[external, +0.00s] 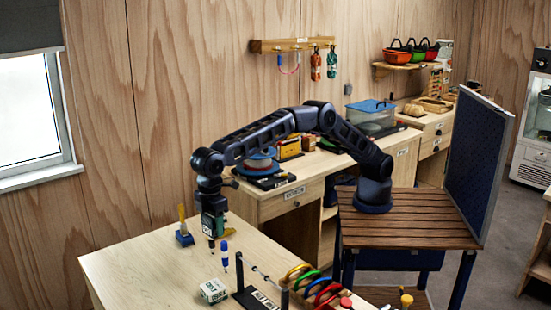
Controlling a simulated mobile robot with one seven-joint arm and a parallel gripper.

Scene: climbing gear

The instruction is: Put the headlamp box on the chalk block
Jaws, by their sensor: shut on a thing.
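My gripper (212,218) points down above the left part of the light wooden table. It is shut on a small dark teal box, which I take to be the headlamp box (215,227). The fingers partly cover this box, and its edges are hard to tell from the gripper. A white block with dark green print, which looks like the chalk block (213,291), lies on the table near the front. The held box is above and behind it in the picture, apart from it. The chalk block's top looks clear.
A blue-and-white upright item (225,256) stands close to the gripper. A blue-based stand with a yellow post (184,227) is to the left. Bare tabletop (150,270) lies to the left.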

